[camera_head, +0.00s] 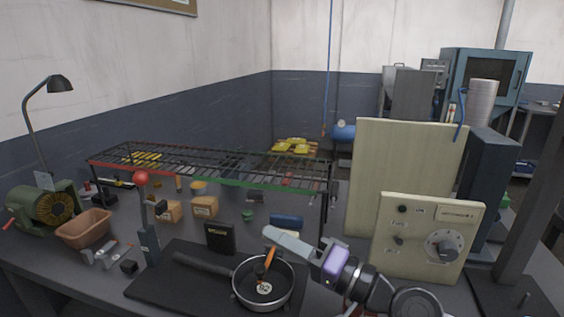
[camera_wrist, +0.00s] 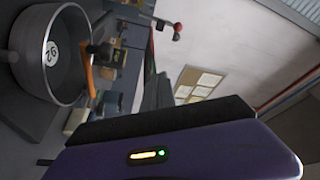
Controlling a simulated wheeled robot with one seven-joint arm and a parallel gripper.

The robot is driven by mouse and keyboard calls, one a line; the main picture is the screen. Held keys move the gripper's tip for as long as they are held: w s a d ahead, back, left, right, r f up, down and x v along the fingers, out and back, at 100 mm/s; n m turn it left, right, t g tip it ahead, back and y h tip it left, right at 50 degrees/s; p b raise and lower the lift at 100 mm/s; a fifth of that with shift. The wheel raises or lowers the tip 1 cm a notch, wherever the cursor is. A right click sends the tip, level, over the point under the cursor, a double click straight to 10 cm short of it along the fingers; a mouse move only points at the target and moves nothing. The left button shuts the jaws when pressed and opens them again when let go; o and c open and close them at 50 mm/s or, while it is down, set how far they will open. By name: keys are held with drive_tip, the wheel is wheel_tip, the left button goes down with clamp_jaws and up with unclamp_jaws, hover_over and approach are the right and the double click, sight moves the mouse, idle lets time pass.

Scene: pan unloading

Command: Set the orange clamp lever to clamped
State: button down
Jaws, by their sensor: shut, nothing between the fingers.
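The orange clamp lever (camera_head: 269,259) stands at the back rim of a round metal pan (camera_head: 236,287), leaning slightly to the right. In the wrist view the orange lever (camera_wrist: 88,74) hangs beside the pan wall (camera_wrist: 21,38), below a dark clamp part. A white disc marked 92 lies inside the pan. My gripper (camera_head: 270,234) is shut and empty, pointing left, just above and behind the lever's top. I cannot tell whether it touches the lever. The lever's lower end and pivot are partly hidden in the head view.
The pan sits on a black plate (camera_head: 160,285) with a dark handle at left. A wire rack (camera_head: 215,165) stands behind. A red-knobbed lever (camera_head: 141,178) rises to the left. A cream control panel (camera_head: 425,262) stands right of my arm. A small black box (camera_head: 220,238) stands behind the pan.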

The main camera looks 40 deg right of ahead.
wheel_tip(320, 180, up, 17)
drive_tip(key=p, duration=0.3)
drive_tip(key=shift+r, duration=0.2)
idle(0.4)
